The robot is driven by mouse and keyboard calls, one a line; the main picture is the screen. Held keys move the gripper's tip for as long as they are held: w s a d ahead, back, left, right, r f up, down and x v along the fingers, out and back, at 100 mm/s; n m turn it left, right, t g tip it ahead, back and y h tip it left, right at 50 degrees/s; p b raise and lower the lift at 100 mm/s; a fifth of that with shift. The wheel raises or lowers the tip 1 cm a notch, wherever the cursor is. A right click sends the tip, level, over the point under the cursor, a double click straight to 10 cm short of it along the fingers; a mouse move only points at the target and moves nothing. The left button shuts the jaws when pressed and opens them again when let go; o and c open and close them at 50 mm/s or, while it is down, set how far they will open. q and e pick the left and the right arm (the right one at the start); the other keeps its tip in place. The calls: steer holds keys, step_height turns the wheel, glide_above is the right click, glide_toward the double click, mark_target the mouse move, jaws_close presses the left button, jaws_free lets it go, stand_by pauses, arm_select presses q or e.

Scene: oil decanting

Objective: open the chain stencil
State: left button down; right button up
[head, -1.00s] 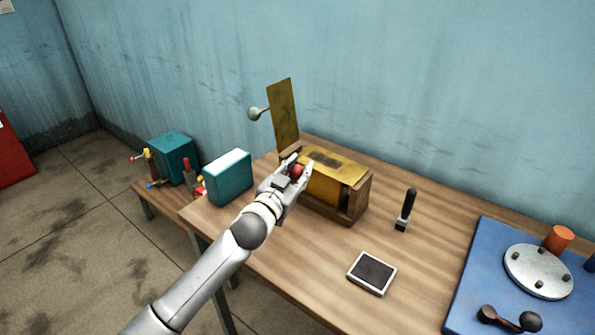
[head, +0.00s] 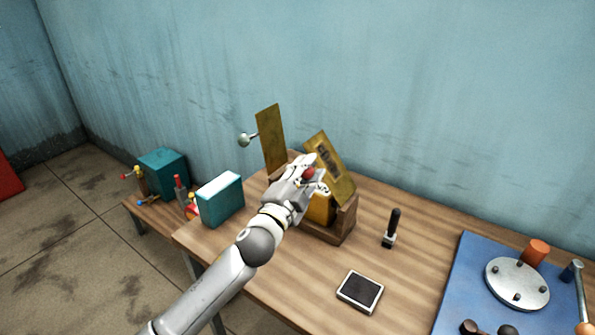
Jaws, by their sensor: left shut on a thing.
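The chain stencil is a brass plate (head: 335,172) with cut-outs, now tilted steeply up over a yellow block in a wooden holder (head: 345,222). A second brass plate (head: 270,140) with a pale round knob (head: 246,139) stands upright behind it, to the left. My left gripper (head: 308,177) is shut on a red knob (head: 309,173) at the tilted stencil's left edge. The gripper hides part of the holder and the yellow block's left side. My right gripper is not in view.
A teal box (head: 221,203) stands left of my arm. A black-handled stamp (head: 391,229) and an ink pad (head: 360,291) lie on the table to the right. A blue mat (head: 452,290) carries a round metal plate (head: 517,284).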

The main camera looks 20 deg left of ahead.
arm_select(q)
steer(key=s+d+r+m+h+p, duration=0.1)
steer(key=s+d+r+m, duration=0.1)
steer(key=d+m, duration=0.4)
steer(key=shift+s+d+r+m+h+p, duration=0.15)
steer(key=shift+d+r+m+h+p, duration=0.1)
steer(key=shift+m+h+p, duration=0.25)
steer(key=shift+f, duration=0.1)
steer(key=c, duration=1.1)
jaws_free()
steer(key=v, duration=1.2)
